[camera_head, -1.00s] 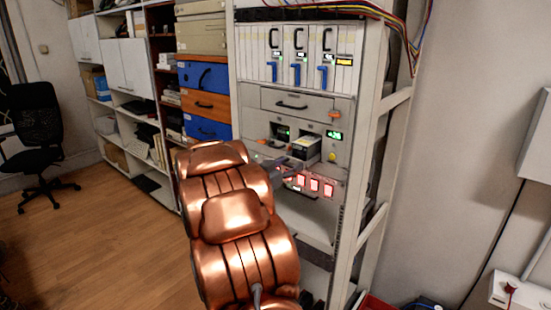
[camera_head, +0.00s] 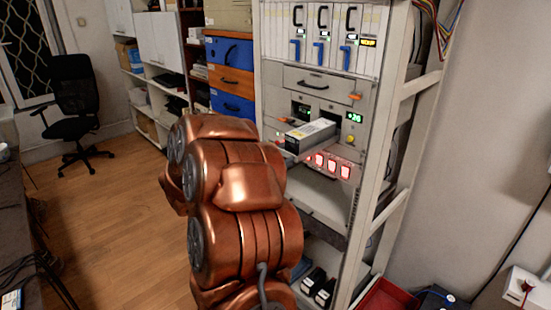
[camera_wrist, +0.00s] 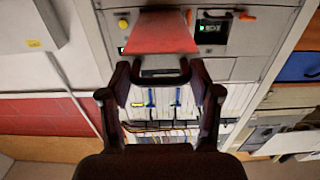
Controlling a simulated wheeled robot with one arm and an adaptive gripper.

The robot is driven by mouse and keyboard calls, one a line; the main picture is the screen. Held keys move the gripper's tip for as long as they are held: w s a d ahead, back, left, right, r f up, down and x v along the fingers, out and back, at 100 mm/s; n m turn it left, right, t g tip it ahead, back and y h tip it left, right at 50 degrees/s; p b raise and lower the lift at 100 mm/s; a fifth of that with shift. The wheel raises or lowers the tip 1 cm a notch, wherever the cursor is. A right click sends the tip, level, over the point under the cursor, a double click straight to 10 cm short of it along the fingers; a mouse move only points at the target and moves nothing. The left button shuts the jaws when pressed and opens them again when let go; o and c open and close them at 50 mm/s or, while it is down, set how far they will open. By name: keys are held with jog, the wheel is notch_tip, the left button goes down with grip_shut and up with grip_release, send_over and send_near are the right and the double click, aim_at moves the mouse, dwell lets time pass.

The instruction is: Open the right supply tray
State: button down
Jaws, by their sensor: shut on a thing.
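The right supply tray (camera_head: 312,131) is a pale box with a grey side. In the head view it stands well out of its bay on the rack, with the dark bay opening behind it. In the wrist view, which looks turned over, its red-lit face (camera_wrist: 160,35) lies at the top middle. My gripper (camera_wrist: 160,72) has its black fingers on both sides of the tray's dark front end and is shut on it. In the head view my copper arm hides the gripper. The exact contact is dark and hard to see.
A left bay with a green display (camera_head: 301,110) sits beside the tray. Red-lit switches (camera_head: 327,164) are below, and a closed drawer (camera_head: 310,83) is above. The rack's right post (camera_head: 385,130) stands close by. Open floor (camera_head: 110,220) lies to the left.

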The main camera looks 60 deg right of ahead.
jog(key=shift+s, duration=0.1)
jog(key=c, duration=0.5)
grip_release()
jog(key=shift+a, duration=0.1)
jog(key=shift+v, duration=5.95)
